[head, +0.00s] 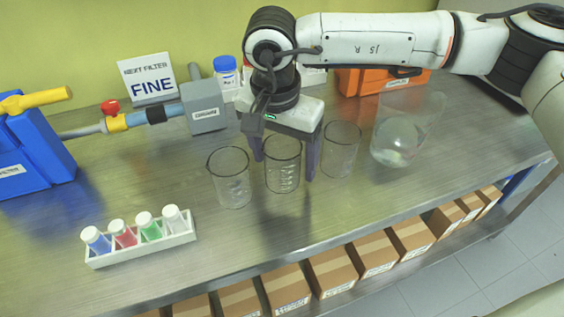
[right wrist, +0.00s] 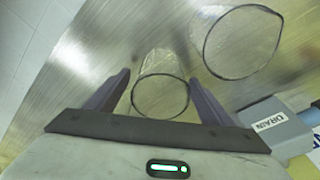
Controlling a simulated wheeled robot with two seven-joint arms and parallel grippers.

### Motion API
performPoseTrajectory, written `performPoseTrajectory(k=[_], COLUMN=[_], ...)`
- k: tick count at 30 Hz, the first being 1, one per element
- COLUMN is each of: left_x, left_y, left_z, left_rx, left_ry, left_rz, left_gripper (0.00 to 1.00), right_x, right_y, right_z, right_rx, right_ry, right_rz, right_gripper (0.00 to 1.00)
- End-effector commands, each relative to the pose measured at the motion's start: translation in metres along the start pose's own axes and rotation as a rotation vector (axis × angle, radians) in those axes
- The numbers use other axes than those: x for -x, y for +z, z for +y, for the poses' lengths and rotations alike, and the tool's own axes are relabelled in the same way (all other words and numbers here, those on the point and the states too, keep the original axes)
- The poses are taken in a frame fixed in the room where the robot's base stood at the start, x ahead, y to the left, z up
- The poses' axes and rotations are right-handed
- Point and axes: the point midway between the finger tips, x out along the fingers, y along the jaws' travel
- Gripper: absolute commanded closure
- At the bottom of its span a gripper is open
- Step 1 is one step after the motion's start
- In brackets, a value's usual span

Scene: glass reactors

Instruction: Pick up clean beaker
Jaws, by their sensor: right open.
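Three clear glass beakers stand upright in a row on the steel bench: a left beaker (head: 230,180), a middle beaker (head: 283,172) and a right beaker (head: 341,150). My right gripper (head: 284,170) is open, pointing down, with one finger on each side of the middle beaker. In the right wrist view the middle beaker (right wrist: 160,88) lies between the two spread fingers, and another beaker (right wrist: 240,42) stands beside it. I cannot tell whether the fingers touch the glass. No label tells which beaker is clean. My left gripper is not in view.
A larger glass vessel (head: 397,140) with clear liquid stands at the right. A white rack (head: 142,247) of capped vials sits at the front left. Cardboard boxes (head: 330,270) fill the lower shelf.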

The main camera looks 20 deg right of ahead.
Motion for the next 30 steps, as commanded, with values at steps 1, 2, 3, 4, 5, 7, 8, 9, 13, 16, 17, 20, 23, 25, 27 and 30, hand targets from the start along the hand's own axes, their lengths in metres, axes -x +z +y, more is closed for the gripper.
performPoseTrajectory(k=[1, 2, 3, 4, 5, 7, 8, 9, 13, 16, 17, 20, 23, 25, 27, 30], left_x=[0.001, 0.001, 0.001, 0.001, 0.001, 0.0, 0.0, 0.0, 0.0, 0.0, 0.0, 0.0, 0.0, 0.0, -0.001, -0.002], left_y=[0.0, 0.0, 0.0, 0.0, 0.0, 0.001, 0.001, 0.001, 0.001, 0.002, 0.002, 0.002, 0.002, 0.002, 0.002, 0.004], left_z=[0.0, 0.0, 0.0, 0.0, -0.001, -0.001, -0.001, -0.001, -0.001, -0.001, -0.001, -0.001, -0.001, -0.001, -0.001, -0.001], left_rx=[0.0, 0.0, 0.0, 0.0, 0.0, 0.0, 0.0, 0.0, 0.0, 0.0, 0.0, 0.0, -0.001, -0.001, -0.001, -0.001], left_ry=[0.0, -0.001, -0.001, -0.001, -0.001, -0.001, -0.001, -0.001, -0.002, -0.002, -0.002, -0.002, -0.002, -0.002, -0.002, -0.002], left_rz=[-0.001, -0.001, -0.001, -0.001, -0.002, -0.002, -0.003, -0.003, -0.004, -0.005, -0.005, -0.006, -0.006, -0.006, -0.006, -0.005], left_gripper=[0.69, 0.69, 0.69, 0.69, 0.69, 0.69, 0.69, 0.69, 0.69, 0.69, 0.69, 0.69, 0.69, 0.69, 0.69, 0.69], right_x=[-0.005, -0.006, -0.008, -0.009, -0.009, -0.009, -0.009, -0.009, -0.008, -0.008, -0.008, -0.008, -0.008, -0.006, -0.001, 0.014], right_y=[0.0, 0.0, 0.0, 0.0, 0.0, 0.0, 0.0, 0.0, 0.0, 0.0, 0.0, 0.0, 0.0, 0.0, -0.001, -0.004], right_z=[0.001, 0.001, 0.001, 0.0, 0.0, 0.0, 0.0, 0.0, 0.0, 0.0, 0.0, 0.0, 0.0, 0.0, -0.001, -0.001], right_rx=[0.0, 0.0, 0.0, 0.0, 0.0, 0.0, 0.0, 0.0, 0.0, 0.0, 0.0, 0.0, 0.0, 0.0, 0.0, 0.0], right_ry=[0.001, 0.001, 0.001, 0.0, 0.0, 0.0, 0.0, 0.0, 0.0, 0.0, 0.0, -0.001, -0.001, -0.002, -0.003, -0.006], right_rz=[-0.001, -0.001, 0.0, 0.0, 0.0, 0.0, 0.0, 0.0, 0.0, 0.0, 0.0, 0.0, 0.0, 0.0, 0.0, 0.002], right_gripper=[0.25, 0.25, 0.25, 0.25, 0.25, 0.25, 0.25, 0.25, 0.45, 0.62, 0.67, 0.71, 0.71, 0.71, 0.71, 0.71])
